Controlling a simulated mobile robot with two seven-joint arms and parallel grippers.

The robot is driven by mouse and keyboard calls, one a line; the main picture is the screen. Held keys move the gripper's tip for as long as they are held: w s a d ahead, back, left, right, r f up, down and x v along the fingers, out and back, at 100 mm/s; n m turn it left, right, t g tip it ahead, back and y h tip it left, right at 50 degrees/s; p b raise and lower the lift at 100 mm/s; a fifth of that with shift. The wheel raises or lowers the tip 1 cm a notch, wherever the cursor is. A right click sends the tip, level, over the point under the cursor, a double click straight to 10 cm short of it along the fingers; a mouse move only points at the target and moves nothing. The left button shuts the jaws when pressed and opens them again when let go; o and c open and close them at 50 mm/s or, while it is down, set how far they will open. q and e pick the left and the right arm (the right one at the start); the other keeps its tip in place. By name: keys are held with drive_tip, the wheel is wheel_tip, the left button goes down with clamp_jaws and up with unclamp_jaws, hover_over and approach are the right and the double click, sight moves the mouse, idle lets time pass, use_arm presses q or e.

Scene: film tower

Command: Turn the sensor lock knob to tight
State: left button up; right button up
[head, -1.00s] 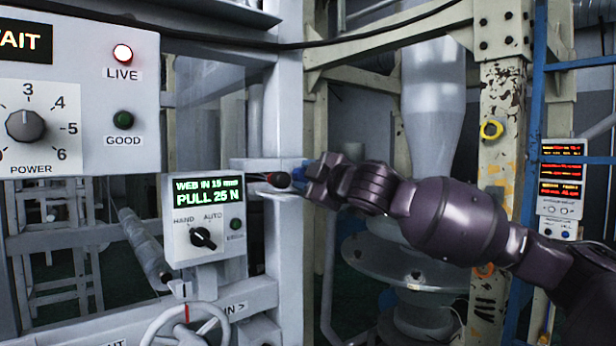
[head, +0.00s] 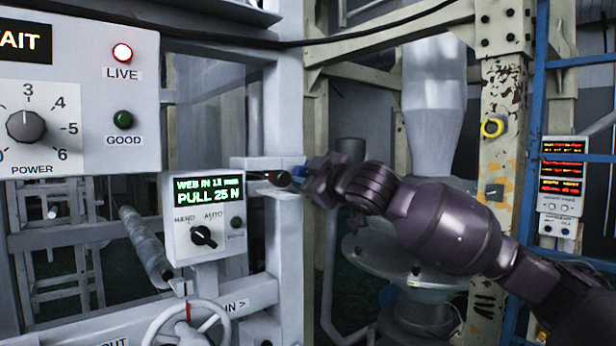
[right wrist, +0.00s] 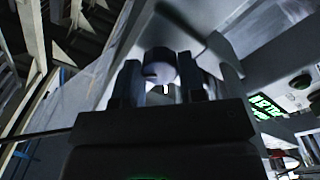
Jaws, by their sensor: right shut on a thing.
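My right gripper (head: 304,178) reaches in from the right to the pale upright post. In the right wrist view its two dark fingers (right wrist: 160,82) stand on either side of a rounded blue-grey knob (right wrist: 160,64), and the gripper is shut on it. In the head view only a small blue bit of the knob (head: 298,171) shows; the wrist and fingers hide the rest. No tight or loose mark can be read. My left gripper is not in view.
A dark rounded piece (head: 279,179) sits just left of the fingers. A display box (head: 206,245) reads PULL 25 N and has a HAND/AUTO switch (head: 203,237). A handwheel (head: 187,327) is below it. A blue ladder-like frame (head: 535,110) stands right.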

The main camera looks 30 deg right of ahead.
drive_tip(key=o, duration=0.9)
drive_tip(key=shift+s, duration=0.1)
drive_tip(key=s, duration=0.3)
drive_tip(key=s+b, duration=0.1)
drive_tip(key=s, duration=0.3)
drive_tip(key=s+b, duration=0.1)
drive_tip(key=s, duration=0.2)
drive_tip(key=shift+s+d+f, duration=0.25)
drive_tip(key=shift+d, duration=0.15)
